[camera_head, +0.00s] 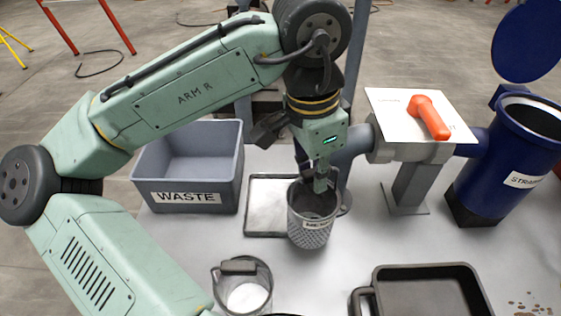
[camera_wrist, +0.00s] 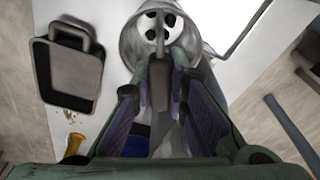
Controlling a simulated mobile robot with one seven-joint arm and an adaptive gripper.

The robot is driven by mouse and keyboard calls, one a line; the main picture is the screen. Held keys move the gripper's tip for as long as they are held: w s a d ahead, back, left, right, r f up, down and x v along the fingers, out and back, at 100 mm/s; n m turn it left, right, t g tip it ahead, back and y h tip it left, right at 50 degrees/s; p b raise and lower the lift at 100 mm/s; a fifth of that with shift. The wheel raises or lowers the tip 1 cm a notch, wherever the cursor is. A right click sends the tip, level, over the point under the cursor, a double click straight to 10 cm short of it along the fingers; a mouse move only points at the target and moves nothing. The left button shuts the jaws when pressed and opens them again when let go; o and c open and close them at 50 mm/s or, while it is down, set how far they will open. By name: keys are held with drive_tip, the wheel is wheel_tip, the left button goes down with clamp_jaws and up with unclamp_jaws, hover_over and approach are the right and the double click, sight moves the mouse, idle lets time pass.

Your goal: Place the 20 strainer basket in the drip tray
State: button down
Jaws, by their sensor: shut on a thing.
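The grey mesh strainer basket (camera_head: 311,234) hangs upright under my gripper (camera_head: 320,186) in the head view. Its label is partly legible, starting "ME"; I cannot read a 20. In the wrist view the basket (camera_wrist: 128,42) is at the top, with my gripper (camera_wrist: 160,75) shut on its upright grip. A shallow metal tray (camera_head: 256,224) lies just behind and left of the basket, partly hidden by it. A deeper black tray with a handle (camera_head: 385,272) stands at the front right. I cannot tell which is the drip tray. The basket's clearance above the table is unclear.
A grey WASTE bin (camera_head: 222,187) stands at the back left. A clear jug-like container (camera_head: 262,275) is at the front. A blue strainer housing (camera_head: 496,165) with its lid (camera_head: 530,40) raised is at the right. An orange valve handle (camera_head: 433,118) lies over a white plate.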

drive_tip(key=w+a+f, duration=0.4)
drive_tip(key=w+a, duration=0.1)
drive_tip(key=w, duration=0.5)
drive_tip(key=shift+a+f+p, duration=0.25)
drive_tip(key=shift+f+p, duration=0.05)
drive_tip(key=shift+s, duration=0.1)
drive_tip(key=shift+f, duration=0.15)
drive_tip(key=c, duration=1.6)
unclamp_jaws()
drive_tip(key=r, duration=0.4)
drive_tip(key=a+r, duration=0.1)
drive_tip(key=r, duration=0.7)
drive_tip(key=shift+s+a+r+p, duration=0.15)
drive_tip(key=shift+s+a+p, duration=0.05)
drive_tip(key=shift+s+p, duration=0.1)
